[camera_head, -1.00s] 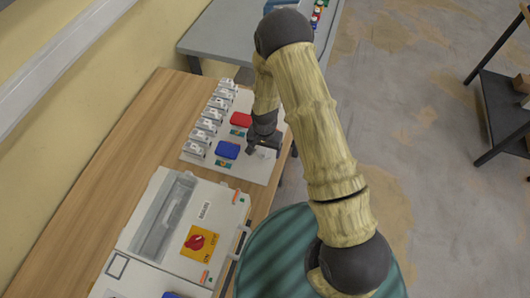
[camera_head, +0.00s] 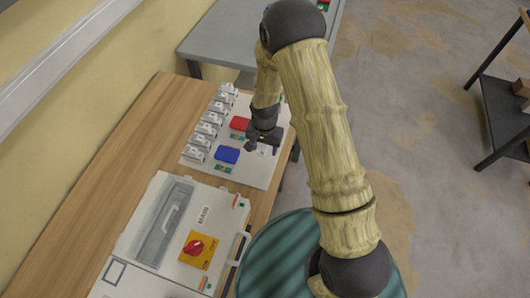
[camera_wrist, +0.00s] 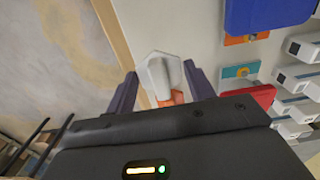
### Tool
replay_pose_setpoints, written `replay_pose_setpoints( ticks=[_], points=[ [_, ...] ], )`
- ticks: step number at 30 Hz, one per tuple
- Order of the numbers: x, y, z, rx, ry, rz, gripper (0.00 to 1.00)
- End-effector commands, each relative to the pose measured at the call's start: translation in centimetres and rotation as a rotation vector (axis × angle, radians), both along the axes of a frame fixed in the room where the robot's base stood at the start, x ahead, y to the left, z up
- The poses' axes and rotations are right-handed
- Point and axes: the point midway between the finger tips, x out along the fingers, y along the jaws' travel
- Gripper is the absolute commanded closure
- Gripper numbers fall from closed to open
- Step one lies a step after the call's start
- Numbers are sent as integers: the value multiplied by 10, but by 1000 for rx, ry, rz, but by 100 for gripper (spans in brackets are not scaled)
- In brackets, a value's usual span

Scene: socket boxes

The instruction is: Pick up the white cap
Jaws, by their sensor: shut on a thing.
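The white cap (camera_wrist: 163,72) sits between the two dark fingers of my gripper (camera_wrist: 160,70) in the wrist view. My gripper is shut on it. An orange part (camera_wrist: 172,97) shows just below the cap, close to the gripper body. In the head view my gripper (camera_head: 260,139) is over the right side of the white board (camera_head: 238,172), beside the red and blue caps. I cannot make out the white cap clearly in the head view.
A blue cap (camera_head: 227,154) and a red cap (camera_head: 239,124) sit on the board. Several white socket boxes (camera_head: 201,140) line its left side. The MAIN switch box (camera_head: 165,225) stands in front on the wooden table (camera_head: 95,190). A grey table (camera_head: 215,40) is behind.

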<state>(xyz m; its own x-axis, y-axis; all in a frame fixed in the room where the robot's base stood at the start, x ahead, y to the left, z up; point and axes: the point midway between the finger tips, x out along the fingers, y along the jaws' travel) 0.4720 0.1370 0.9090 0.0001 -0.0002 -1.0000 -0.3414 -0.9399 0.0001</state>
Motion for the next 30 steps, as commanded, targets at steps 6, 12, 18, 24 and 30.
replay_pose_setpoints(
  ticks=[6,12,18,24,30],
  points=[
    [0,0,36,2,-4,0,70],
    [0,0,54,1,-1,0,70],
    [-1,0,57,0,1,0,70],
    [0,0,57,0,1,0,70],
    [0,0,57,0,1,0,70]
  ],
)
